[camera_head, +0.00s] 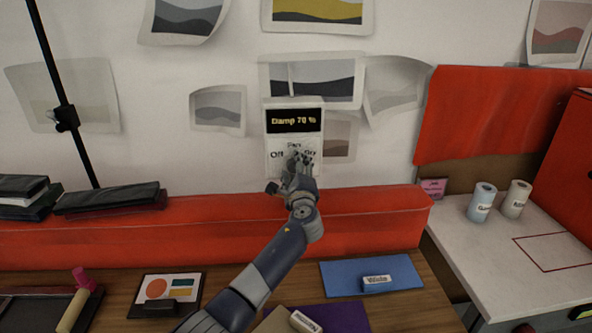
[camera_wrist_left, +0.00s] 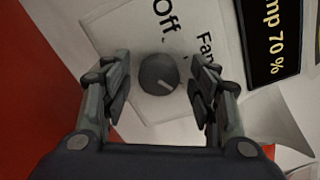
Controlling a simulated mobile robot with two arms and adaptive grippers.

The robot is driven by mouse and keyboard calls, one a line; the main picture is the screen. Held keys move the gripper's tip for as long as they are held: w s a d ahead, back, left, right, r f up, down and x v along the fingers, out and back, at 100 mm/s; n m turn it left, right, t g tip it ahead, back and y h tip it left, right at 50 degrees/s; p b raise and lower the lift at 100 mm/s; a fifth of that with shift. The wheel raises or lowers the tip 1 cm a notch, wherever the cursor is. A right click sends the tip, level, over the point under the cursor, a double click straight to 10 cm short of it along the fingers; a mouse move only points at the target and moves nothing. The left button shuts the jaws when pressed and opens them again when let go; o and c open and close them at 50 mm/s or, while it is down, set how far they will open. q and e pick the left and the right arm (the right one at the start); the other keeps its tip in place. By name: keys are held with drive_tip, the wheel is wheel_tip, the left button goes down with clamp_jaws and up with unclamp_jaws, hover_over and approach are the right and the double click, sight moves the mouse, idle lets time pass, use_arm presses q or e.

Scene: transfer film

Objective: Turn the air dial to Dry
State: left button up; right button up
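A white wall panel (camera_head: 281,142) has a black display (camera_head: 294,121) reading "Damp 70 %" in yellow. Below it are the labels "Fan" and "Off" and a partly covered label on the right. My left gripper (camera_head: 297,165) is in front of the panel's lower part and hides the dial in the head view. Its fingers (camera_wrist_left: 160,88) are open on both sides of the dial, apparently not touching it.
Paper prints (camera_head: 218,108) hang around the panel. A red padded ledge (camera_head: 110,232) runs below it, with black folders (camera_head: 108,200) at left. A blue mat (camera_head: 350,277) lies on the wooden table. Two rolls (camera_head: 482,201) stand on the white table at right.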

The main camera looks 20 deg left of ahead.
use_arm(q)
drive_tip(key=shift+s+d, duration=0.1)
drive_tip(key=shift+d, duration=0.05)
drive_tip(key=shift+v, duration=0.85)
drive_tip(key=v, duration=1)
drive_tip(key=shift+f, duration=0.15)
